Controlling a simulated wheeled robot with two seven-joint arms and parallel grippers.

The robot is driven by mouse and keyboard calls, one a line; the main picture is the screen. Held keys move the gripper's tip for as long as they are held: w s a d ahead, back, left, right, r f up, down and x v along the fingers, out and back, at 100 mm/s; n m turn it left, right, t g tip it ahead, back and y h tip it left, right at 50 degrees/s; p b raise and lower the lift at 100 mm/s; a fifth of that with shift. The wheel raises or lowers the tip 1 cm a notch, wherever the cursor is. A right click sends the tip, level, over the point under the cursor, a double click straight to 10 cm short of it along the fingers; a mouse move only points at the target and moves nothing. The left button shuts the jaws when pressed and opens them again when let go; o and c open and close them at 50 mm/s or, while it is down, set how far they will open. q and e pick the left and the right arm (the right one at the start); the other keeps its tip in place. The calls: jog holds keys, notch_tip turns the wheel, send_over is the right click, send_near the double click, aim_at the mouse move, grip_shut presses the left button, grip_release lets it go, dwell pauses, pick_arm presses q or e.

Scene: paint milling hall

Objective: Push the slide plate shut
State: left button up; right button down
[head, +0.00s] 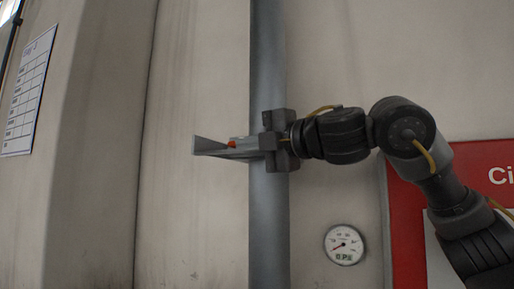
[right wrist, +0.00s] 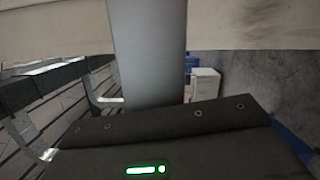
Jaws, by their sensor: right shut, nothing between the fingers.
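A pale grey plate with a flared end, which I take to be the slide plate (head: 208,146), sticks out to the left of a vertical grey pipe (head: 268,215) in the head view. A small orange patch (head: 232,144) shows at its inner end. My right gripper (head: 246,146) reaches in from the right, across the front of the pipe. It is shut and empty, close by the plate; I cannot tell whether they touch. The dark gripper body hides part of the pipe. In the right wrist view the pipe (right wrist: 147,55) rises behind the gripper body; no plate is clear there. My left gripper is out of view.
A round pressure gauge (head: 344,244) is on the wall below my right arm. A red sign (head: 402,215) is partly behind the arm. A paper chart (head: 28,92) hangs at far left. The wall left of the plate is clear.

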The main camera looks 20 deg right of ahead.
jog(key=s+a+b+v, duration=0.1)
jog(key=b+v, duration=0.3)
jog(key=v, duration=0.6)
jog(key=shift+s+a, duration=0.2)
jog(key=shift+a, duration=0.15)
jog(key=shift+d, duration=0.1)
